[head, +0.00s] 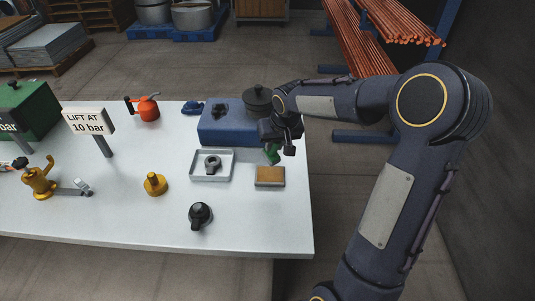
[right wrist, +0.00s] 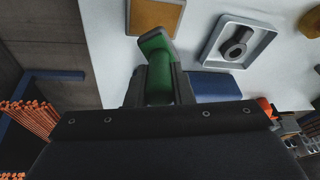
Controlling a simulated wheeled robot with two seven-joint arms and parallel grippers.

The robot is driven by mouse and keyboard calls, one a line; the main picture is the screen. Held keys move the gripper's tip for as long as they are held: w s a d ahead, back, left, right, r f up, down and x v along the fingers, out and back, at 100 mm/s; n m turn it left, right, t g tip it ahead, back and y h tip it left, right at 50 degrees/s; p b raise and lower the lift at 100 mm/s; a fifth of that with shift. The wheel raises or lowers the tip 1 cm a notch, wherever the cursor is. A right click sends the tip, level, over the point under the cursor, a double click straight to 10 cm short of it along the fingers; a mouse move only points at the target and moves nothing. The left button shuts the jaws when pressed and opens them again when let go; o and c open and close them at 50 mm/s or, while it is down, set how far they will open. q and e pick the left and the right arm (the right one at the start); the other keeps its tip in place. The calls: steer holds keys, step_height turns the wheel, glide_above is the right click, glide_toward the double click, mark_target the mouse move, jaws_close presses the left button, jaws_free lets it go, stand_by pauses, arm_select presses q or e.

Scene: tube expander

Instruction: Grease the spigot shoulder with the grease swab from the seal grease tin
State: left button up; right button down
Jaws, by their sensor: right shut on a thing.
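My right gripper (head: 280,138) is above the table's right end and shut on a green object (head: 272,154), which looks like the swab's handle. In the right wrist view the green piece (right wrist: 158,75) sits between the two dark fingers; its far end is hard to make out. Below it lies a shallow rectangular container with a brown surface (head: 270,176), possibly the grease tin; it also shows in the right wrist view (right wrist: 155,14). A stepped brass-yellow piece (head: 155,184), perhaps the spigot, stands mid-table. My left gripper is not in view.
A pale tray (head: 211,178) with a grey ring part (head: 212,163) lies left of the brown container. A blue block (head: 225,128) and a dark lidded pot (head: 257,100) stand behind. A black round part (head: 200,215) is in front. A sign (head: 90,121) stands left.

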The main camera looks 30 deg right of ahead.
mark_target(275, 160)
steer(key=shift+w, duration=0.15)
steer(key=shift+f+b, duration=0.7)
steer(key=shift+f, duration=0.15)
steer(key=shift+f+b, duration=1.4)
steer(key=shift+f, duration=0.65)
steer(key=shift+f+b, duration=0.65)
steer(key=shift+r+p, duration=2.45)
steer(key=shift+r, duration=1.2)
steer(key=shift+f, duration=0.1)
